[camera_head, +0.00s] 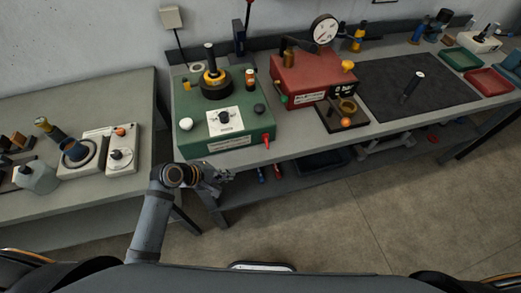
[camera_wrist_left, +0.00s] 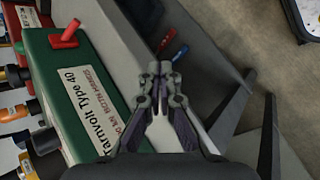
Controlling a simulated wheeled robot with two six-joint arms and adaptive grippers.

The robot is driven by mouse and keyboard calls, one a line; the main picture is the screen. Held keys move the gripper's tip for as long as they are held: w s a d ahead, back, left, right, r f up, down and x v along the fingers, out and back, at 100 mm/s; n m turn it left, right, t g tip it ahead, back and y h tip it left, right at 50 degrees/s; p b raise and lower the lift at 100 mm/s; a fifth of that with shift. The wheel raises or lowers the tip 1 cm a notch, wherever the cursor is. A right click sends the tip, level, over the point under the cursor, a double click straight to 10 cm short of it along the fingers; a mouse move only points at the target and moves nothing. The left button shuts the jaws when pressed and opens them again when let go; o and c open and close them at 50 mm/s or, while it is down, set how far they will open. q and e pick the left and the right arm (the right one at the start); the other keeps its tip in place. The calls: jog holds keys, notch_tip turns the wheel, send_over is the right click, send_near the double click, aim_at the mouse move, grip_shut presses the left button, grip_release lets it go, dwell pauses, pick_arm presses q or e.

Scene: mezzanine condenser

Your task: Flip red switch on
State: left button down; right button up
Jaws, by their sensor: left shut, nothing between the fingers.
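The red switch (camera_head: 267,142) is a small red lever low on the front right of the green box (camera_head: 243,131). In the left wrist view the red switch (camera_wrist_left: 66,35) sticks out from the green box (camera_wrist_left: 62,85) near its white label. My left gripper (camera_head: 228,176) is shut and empty, in front of the bench edge and lower left of the switch in the head view. In the left wrist view the left gripper's fingertips (camera_wrist_left: 158,70) meet, apart from the switch. My right gripper is not in view.
A red box (camera_head: 312,82) with a round gauge stands right of the green box. A black mat (camera_head: 385,92) holds a dark tool. Another bench with devices (camera_head: 60,205) is at left. Red and blue handled tools (camera_wrist_left: 174,45) lie on the lower shelf. The floor in front is clear.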

aim_at(260, 154)
pick_arm(q)
jog(key=w+d+r+n+h, duration=0.1)
jog(key=n, duration=0.1)
jog(key=w+d+r+n+h, duration=0.1)
jog(key=w+r+n, duration=0.1)
jog(key=w+d+r+n+t+h, duration=0.1)
jog(key=w+n, duration=0.1)
jog(key=shift+w+r+n, duration=0.15)
jog(key=shift+r+n, duration=0.25)
jog(key=shift+w+d+r+n+h, duration=0.1)
jog(key=shift+w+r+n+h, duration=0.1)
jog(key=shift+n+h, duration=0.1)
jog(key=shift+r, duration=0.1)
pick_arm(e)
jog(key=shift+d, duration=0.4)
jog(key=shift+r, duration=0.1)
pick_arm(q)
jog(key=p+x, duration=0.1)
jog(key=x, duration=0.9)
jog(key=shift+w+r, duration=0.1)
jog(key=shift+w, duration=0.05)
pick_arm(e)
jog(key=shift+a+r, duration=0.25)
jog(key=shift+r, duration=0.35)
